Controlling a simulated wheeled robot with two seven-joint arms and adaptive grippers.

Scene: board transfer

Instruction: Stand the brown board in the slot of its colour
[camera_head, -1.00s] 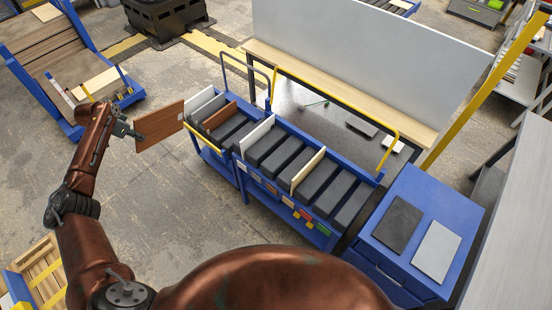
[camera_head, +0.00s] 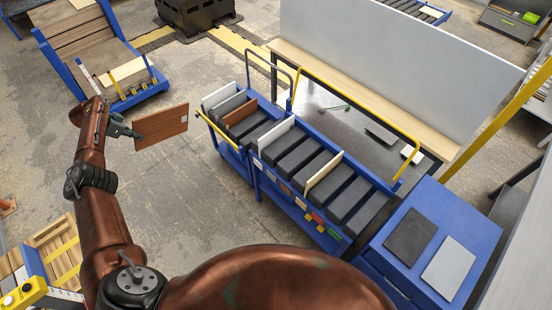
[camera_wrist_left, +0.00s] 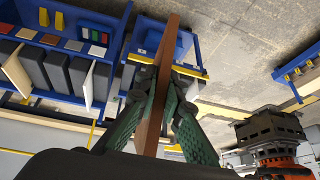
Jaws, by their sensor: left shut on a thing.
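The brown board (camera_head: 161,127) is a flat wood-coloured panel with a small pale label near its right end. My left gripper (camera_head: 131,130) is shut on the board's left end and holds it in the air, left of the blue carts. In the left wrist view the board (camera_wrist_left: 166,60) is seen edge-on between the fingers (camera_wrist_left: 159,92). The slotted blue cart (camera_head: 300,207) has dark dividers and coloured tags along its front, including red, yellow and green. A cream board and a whitish board stand in it. My right gripper is not in view.
A smaller blue cart (camera_head: 222,146) with a yellow front rail holds grey and whitish boards and another brown piece (camera_head: 240,112). A blue cabinet (camera_head: 455,205) carries a dark and a light panel. Bare floor (camera_head: 190,200) lies below the held board.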

